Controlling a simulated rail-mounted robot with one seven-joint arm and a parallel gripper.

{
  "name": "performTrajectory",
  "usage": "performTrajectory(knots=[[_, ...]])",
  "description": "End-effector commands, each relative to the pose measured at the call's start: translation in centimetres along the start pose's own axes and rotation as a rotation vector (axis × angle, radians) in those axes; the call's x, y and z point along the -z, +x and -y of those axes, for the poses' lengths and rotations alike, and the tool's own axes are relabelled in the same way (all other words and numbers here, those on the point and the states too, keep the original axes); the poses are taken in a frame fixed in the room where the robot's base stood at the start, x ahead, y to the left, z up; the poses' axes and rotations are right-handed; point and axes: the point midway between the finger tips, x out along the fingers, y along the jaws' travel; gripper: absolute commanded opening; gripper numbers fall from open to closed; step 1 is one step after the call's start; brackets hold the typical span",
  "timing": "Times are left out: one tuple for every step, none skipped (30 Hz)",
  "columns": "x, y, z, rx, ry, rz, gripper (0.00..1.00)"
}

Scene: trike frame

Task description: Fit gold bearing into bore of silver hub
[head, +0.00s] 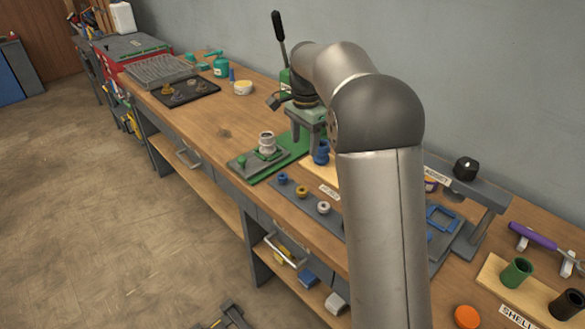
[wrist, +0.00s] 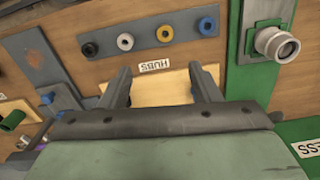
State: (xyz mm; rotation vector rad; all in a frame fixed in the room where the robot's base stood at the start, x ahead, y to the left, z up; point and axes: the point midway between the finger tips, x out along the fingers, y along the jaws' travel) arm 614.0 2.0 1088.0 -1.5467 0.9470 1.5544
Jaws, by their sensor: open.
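The silver hub (head: 267,143) stands upright in a grey fixture on a green base, and it also shows at the top right of the wrist view (wrist: 277,43). The gold bearing (head: 303,191) lies on a dark strip between a blue ring and a silver-white ring; the wrist view shows it too (wrist: 165,33). My gripper (wrist: 160,80) is open and empty, apart from both hub and bearing. In the wrist view its fingers are over the pale hubs board (wrist: 160,92). In the head view my gripper (head: 311,135) points down right of the silver hub.
A blue hub (head: 321,153) stands beneath my gripper. A black ring (wrist: 90,49) ends the bearing row. Green and black shells (head: 517,271) stand at the front right. A black tray (head: 185,91) lies farther back. Bare bench lies left of the silver hub.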

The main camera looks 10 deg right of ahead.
Motion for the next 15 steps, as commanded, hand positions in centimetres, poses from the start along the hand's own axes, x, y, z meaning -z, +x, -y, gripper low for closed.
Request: performTrajectory(knots=[[0.3,0.1,0.6,0.000,0.022,-0.002,0.57],[0.4,0.2,0.8,-0.001,0.032,-0.002,0.57],[0.5,0.5,0.9,-0.002,0.040,-0.002,0.57],[0.5,0.8,0.9,-0.003,0.043,-0.001,0.57],[0.5,1.2,0.9,-0.004,0.044,0.000,0.57],[0.5,1.8,0.9,-0.004,0.044,-0.001,0.57],[0.5,2.4,0.9,-0.005,0.044,0.000,0.57],[0.5,3.0,0.9,-0.005,0.043,0.000,0.57],[0.5,3.9,0.9,-0.005,0.043,0.000,0.57],[0.5,4.6,0.8,-0.005,0.042,0.000,0.57],[0.5,5.2,0.8,-0.005,0.042,0.000,0.57],[0.5,6.1,0.8,-0.006,0.042,0.000,0.57],[0.5,6.8,0.9,-0.005,0.042,-0.001,0.57],[0.5,7.4,0.8,-0.005,0.042,0.000,0.57],[0.5,8.3,0.8,-0.005,0.042,0.000,0.57]])
